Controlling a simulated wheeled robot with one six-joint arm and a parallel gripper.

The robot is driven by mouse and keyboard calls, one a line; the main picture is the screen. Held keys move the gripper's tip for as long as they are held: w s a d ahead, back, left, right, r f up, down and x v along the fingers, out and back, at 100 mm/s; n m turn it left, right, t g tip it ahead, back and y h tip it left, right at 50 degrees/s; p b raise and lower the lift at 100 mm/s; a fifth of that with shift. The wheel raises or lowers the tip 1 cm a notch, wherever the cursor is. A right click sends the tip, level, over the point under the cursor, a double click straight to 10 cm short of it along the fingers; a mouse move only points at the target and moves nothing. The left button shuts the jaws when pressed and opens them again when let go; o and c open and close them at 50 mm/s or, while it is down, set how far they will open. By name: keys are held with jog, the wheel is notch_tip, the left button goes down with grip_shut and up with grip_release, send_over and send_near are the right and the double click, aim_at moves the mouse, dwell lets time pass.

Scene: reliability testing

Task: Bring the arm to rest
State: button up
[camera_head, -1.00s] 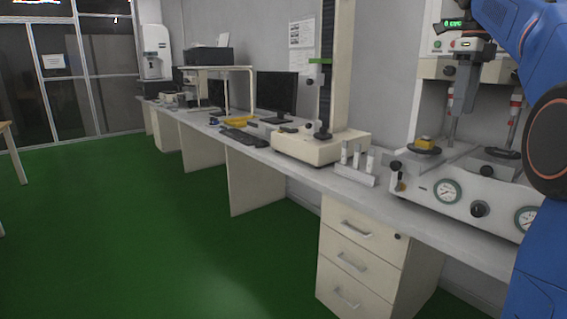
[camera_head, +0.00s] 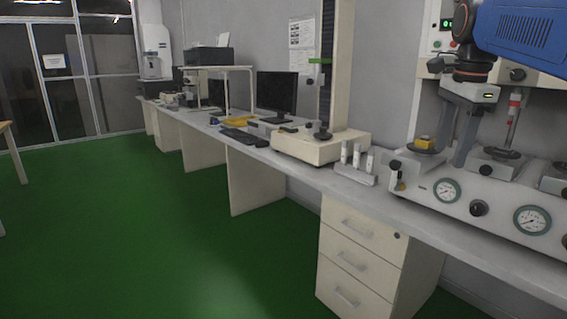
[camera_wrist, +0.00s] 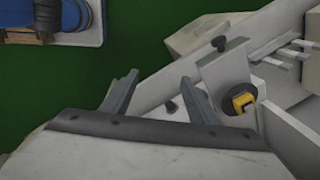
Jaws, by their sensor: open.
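My gripper (camera_head: 454,141) hangs from the blue arm at the upper right of the head view. Its two grey fingers point down and stand apart, with nothing between them. It appears in front of the white test machine (camera_head: 467,208) with the round gauges. The wrist view also shows my gripper (camera_wrist: 158,82) with its fingers spread and empty. A small yellow piece (camera_head: 424,143) sits on a dark round holder on the machine, left of the fingers in the head view. The yellow piece also shows right of the fingers in the wrist view (camera_wrist: 243,102).
A rack of white tubes (camera_head: 356,172) stands on the long bench, left of the machine. A beige instrument with a tall column (camera_head: 305,146), a monitor (camera_head: 277,95) and a keyboard (camera_head: 240,136) are further left. Drawers (camera_head: 358,262) stand below the bench.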

jog(key=s+a+f+n+t, duration=0.1)
jog(key=s+a+f+n, duration=0.1)
jog(key=s+f+n, duration=0.4)
jog(key=s+a+f+n+t, duration=0.1)
jog(key=s+a+f+n, duration=0.2)
jog(key=f, duration=1.1)
jog(key=s+a+f+n+t, duration=0.1)
jog(key=s+a+f+n, duration=0.2)
jog(key=s+f+n, duration=0.6)
jog(key=s+f, duration=0.1)
jog(key=s, duration=0.2)
jog(key=shift+s+a, duration=0.15)
jog(key=shift+c, duration=0.6)
